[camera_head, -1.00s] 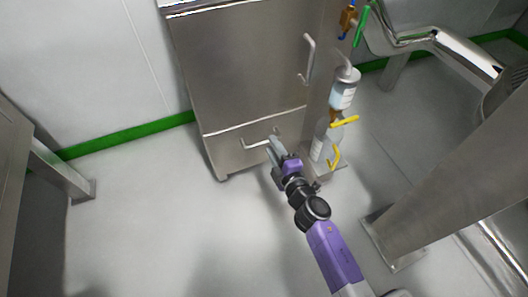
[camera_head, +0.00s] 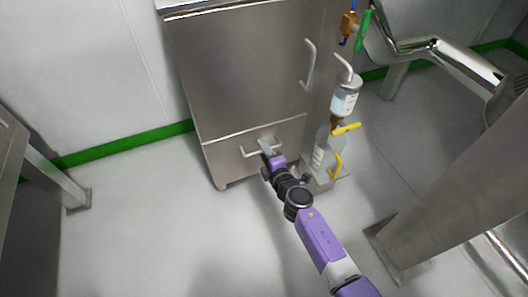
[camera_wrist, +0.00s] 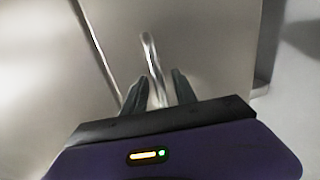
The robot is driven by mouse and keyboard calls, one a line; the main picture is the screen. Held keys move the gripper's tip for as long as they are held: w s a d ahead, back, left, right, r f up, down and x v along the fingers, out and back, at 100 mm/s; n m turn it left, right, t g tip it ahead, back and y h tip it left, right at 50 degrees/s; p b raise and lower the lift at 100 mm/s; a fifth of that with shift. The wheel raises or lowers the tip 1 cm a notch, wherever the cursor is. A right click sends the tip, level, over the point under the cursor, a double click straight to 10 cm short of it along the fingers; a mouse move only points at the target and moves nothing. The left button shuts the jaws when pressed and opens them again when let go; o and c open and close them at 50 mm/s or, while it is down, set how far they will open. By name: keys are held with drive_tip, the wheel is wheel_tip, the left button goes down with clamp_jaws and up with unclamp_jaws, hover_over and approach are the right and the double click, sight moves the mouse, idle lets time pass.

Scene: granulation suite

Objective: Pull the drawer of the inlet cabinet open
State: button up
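The inlet cabinet (camera_head: 245,70) is a grey steel box with a large door above and a low drawer (camera_head: 222,160) below. The drawer front looks flush with the cabinet. Its bar handle (camera_head: 249,154) runs across the drawer front; the handle also shows in the wrist view (camera_wrist: 151,52). My gripper (camera_head: 264,147) is at the right part of this handle. In the wrist view, my gripper (camera_wrist: 158,92) has its two dark fingers apart, one on each side of the bar. A gap shows beside the bar, and I cannot tell whether either finger touches it.
A bottle with yellow clips (camera_head: 323,153) stands close to the right of the cabinet, below a hanging bottle (camera_head: 345,98). A thick steel post (camera_head: 440,185) stands at the right. A bench leg (camera_head: 62,180) is at the left. The floor (camera_head: 170,230) before the drawer is clear.

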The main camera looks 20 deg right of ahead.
drive_tip(key=shift+c, duration=0.4)
clamp_jaws()
drive_tip(key=shift+d, duration=0.1)
idle(1.0)
